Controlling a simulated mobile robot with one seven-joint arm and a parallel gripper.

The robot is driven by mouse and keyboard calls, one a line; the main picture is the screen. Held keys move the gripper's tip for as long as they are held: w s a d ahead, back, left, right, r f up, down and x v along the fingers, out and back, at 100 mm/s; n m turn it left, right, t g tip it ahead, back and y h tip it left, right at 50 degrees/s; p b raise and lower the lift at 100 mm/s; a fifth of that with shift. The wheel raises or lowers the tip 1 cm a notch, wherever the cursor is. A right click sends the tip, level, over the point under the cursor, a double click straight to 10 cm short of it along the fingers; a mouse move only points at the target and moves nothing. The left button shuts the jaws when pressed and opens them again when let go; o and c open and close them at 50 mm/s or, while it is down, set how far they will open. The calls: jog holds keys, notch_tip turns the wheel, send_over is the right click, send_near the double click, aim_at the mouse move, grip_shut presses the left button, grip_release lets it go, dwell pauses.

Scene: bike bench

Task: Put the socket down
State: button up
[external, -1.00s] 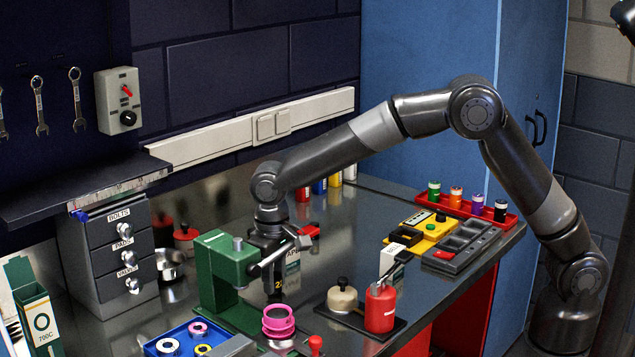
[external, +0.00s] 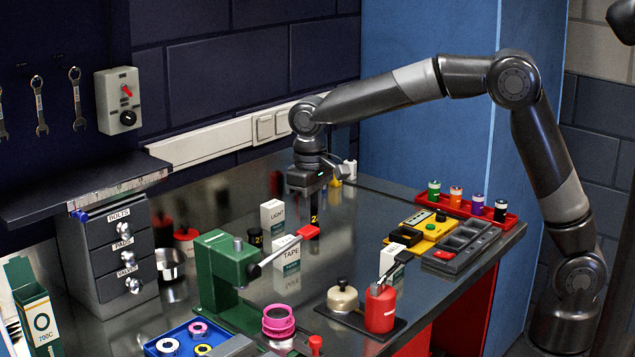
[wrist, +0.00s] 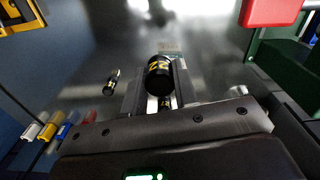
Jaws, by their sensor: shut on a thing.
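The socket (external: 314,213) is a black cylinder with a yellow number on it. My gripper (external: 312,196) is shut on it, jaws pointing down, over the back part of the dark bench (external: 345,235). In the wrist view the socket (wrist: 158,75) sits between the two jaws (wrist: 158,92), its yellow-marked side showing. I cannot tell whether its lower end touches the bench. A second black piece with yellow marks (external: 255,237) stands behind the green press.
The green press (external: 222,270) stands at front left, its red-handled lever (external: 308,231) reaching towards my gripper. A LIGHT box (external: 272,215) and a TAPE box (external: 287,252) stand beside it. A small black piece (wrist: 111,82) shows left of the socket.

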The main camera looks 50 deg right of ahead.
jog(key=w+d+m, duration=0.2)
jog(key=d+m, duration=0.1)
jog(key=d, duration=1.4)
jog(key=w+d+m, duration=0.2)
jog(key=d+m, duration=0.1)
jog(key=d, duration=1.4)
send_over(345, 222)
jog(key=shift+m, duration=0.3)
notch_tip(345, 222, down, 7)
jog(key=shift+s+r, duration=0.1)
jog(key=shift+r, duration=0.1)
jog(key=shift+f, duration=2.05)
jog(key=o, duration=1)
jog(key=shift+f, duration=0.1)
